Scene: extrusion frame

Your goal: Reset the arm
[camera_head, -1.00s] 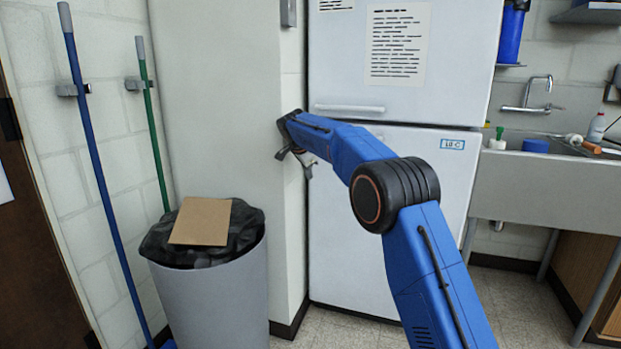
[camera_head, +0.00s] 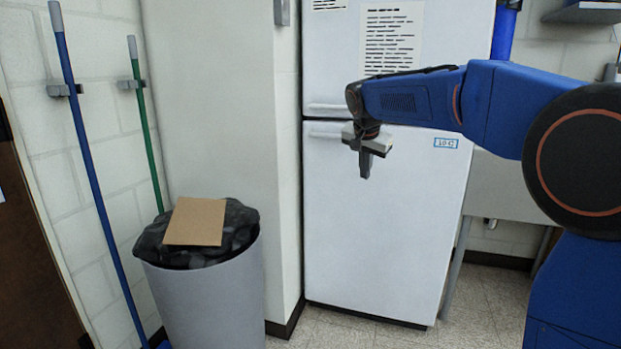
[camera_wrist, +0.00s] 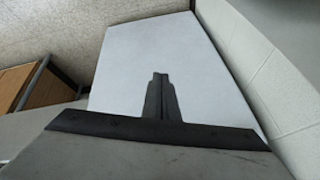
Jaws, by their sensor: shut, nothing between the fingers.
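My gripper (camera_head: 365,172) hangs pointing down from the end of my blue arm, in front of the white fridge (camera_head: 375,230) in the head view. The fingers also show in the wrist view (camera_wrist: 160,78), pressed together with nothing between them. They appear against the white fridge front (camera_wrist: 210,75). My arm is folded, with its large dark joint close to the head camera at the right.
A grey bin (camera_head: 210,300) with a black liner stands at the lower left, a flat piece of cardboard (camera_head: 195,222) on top. Floor (camera_head: 400,335) shows before the fridge.

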